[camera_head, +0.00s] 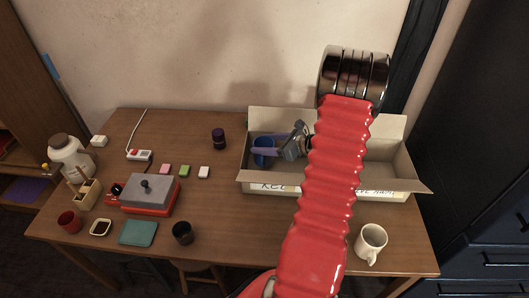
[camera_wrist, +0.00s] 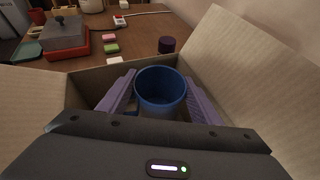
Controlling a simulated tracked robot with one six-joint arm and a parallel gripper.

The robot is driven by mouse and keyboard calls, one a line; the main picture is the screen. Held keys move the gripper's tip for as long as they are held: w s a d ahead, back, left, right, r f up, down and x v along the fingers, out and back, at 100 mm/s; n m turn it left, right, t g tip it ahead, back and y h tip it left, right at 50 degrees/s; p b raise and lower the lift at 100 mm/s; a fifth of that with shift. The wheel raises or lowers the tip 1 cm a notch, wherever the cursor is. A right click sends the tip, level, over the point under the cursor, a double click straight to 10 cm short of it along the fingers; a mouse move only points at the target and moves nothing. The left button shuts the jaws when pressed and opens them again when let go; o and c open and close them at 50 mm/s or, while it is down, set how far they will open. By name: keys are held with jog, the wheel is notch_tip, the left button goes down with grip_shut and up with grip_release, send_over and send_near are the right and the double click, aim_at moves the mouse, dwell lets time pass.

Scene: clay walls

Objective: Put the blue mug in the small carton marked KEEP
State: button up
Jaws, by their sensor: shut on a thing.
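The blue mug (camera_head: 262,159) is at the left end of the open cardboard carton in the head view, with its upper part level with or below the carton's rim. My gripper (camera_head: 266,146) reaches in from the right, its purple fingers shut on the mug. In the wrist view the blue mug (camera_wrist: 161,92) sits upright between the two purple fingers (camera_wrist: 160,88), its open top facing the camera. The carton marked KEEP (camera_head: 258,187) has its label on the front left, partly worn by angle. Whether the mug touches the carton floor is hidden.
A second label on the right carton part (camera_head: 391,195) is half hidden by my red arm. A white mug (camera_head: 371,240) stands in front. A dark purple jar (camera_head: 218,139) stands left of the carton. Flaps stand open around it.

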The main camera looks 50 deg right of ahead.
jog(key=shift+f, duration=1.9)
jog(key=o, duration=1.4)
jog(key=v, duration=1.2)
jog(key=shift+a, duration=0.1)
